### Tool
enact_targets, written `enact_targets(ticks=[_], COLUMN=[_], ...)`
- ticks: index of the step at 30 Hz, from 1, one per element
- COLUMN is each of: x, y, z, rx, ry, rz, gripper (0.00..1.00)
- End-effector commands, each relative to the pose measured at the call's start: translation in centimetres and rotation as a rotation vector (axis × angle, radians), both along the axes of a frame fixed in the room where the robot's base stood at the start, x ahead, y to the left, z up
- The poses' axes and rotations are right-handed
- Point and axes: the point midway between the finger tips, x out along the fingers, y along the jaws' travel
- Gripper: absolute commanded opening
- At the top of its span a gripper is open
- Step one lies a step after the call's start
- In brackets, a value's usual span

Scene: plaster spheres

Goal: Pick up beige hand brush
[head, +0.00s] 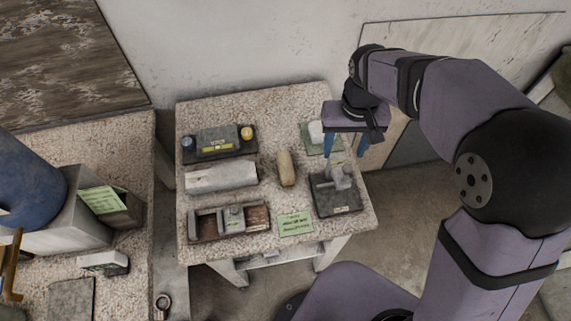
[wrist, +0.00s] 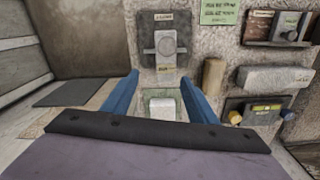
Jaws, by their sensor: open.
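The beige hand brush (head: 286,168) seems to be the rounded tan block lying lengthwise near the middle of the speckled table (head: 275,110). In the wrist view it is a tan block (wrist: 212,77) just right of my fingers. My gripper (head: 346,152) is open and empty, above the table's right side and to the right of the brush, with blue fingers pointing down. In the wrist view the fingers (wrist: 160,77) are spread, with a dark plate and a pale block showing between and beyond them. Nothing covers the brush in the head view.
A pale block on a green mat (head: 307,139) and a dark plate with a grey fitting (head: 336,205) lie near my gripper. A pale grey block (head: 221,177) lies left of the brush, between two loaded trays. A green note (head: 296,223) lies in front.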

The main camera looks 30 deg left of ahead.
Motion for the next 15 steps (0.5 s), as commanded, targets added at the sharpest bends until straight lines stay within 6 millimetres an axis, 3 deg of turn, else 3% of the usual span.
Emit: enact_targets(ticks=[1, 3, 6, 10, 15], x=[-0.8, -1.9, -3.5, -5.0, -5.8], y=[3.1, 6.2, 9.3, 11.4, 12.4], z=[-0.4, -1.1, -2.8, -4.5, -5.2], rx=[-0.002, 0.000, -0.004, -0.009, -0.010], ry=[0.004, 0.005, 0.011, 0.017, 0.020], rz=[0.051, 0.099, 0.144, 0.175, 0.188], gripper=[0.53, 0.53, 0.53, 0.53, 0.53])
